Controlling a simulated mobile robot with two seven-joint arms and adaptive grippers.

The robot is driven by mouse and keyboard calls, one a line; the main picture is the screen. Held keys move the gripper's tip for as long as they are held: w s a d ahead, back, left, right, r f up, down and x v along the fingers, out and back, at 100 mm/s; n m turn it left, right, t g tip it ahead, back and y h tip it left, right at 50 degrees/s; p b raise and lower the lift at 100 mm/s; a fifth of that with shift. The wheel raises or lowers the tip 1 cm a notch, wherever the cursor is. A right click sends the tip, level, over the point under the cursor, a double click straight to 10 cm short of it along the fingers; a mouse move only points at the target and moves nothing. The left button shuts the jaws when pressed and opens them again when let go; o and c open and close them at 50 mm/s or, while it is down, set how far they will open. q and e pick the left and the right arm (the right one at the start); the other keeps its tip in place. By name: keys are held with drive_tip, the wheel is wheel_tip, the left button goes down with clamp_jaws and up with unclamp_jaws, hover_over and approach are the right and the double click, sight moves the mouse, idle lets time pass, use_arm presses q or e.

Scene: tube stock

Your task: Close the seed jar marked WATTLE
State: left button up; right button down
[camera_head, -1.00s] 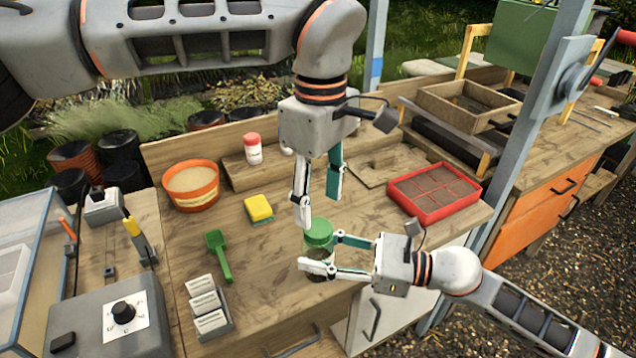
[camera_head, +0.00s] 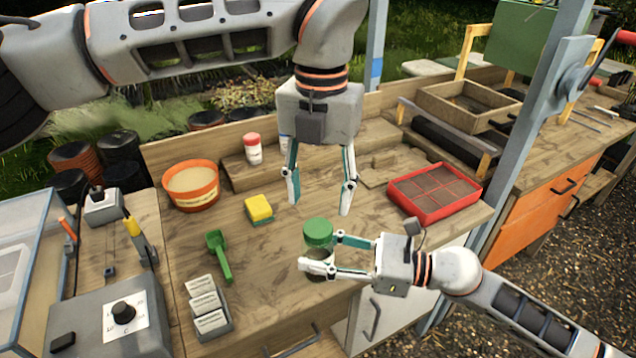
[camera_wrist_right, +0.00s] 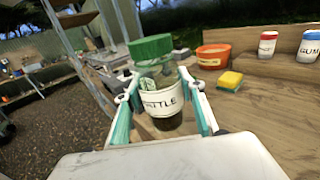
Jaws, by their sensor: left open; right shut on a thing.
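The seed jar (camera_head: 319,255) is clear glass with a green lid (camera_head: 318,231) on its top, near the front edge of the bench. In the right wrist view the jar's label (camera_wrist_right: 163,100) reads "...ATTLE", its first letter partly hidden, and the green lid (camera_wrist_right: 151,47) sits on the mouth, looking slightly tilted. I cannot tell whether it is screwed tight. My right gripper (camera_head: 318,268) is shut around the jar's body from the right. My left gripper (camera_head: 319,203) is open and empty, pointing down just above and behind the lid, fingers apart.
A yellow sponge (camera_head: 259,209), a green scoop (camera_head: 219,256) and label cards (camera_head: 207,306) lie left of the jar. An orange tub (camera_head: 191,186) and a red-lidded jar (camera_head: 253,149) stand behind. A red tray (camera_head: 434,191) is at right. Bench between sponge and tray is mostly clear.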

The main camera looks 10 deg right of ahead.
sight(318, 227)
use_arm(q)
drive_tip(key=n, duration=0.5)
drive_tip(key=shift+r+n, duration=0.15)
drive_tip(key=shift+n, duration=0.25)
drive_tip(key=n, duration=0.5)
drive_tip(key=shift+r, duration=0.15)
drive_tip(key=n, duration=0.5)
drive_tip(key=shift+r+n, duration=0.15)
drive_tip(key=shift+n, duration=0.25)
drive_tip(key=n, duration=0.6)
drive_tip(key=shift+a+r, duration=0.1)
drive_tip(key=shift+r, duration=0.1)
drive_tip(key=shift+f, duration=4.05)
drive_tip(key=shift+c, duration=0.3)
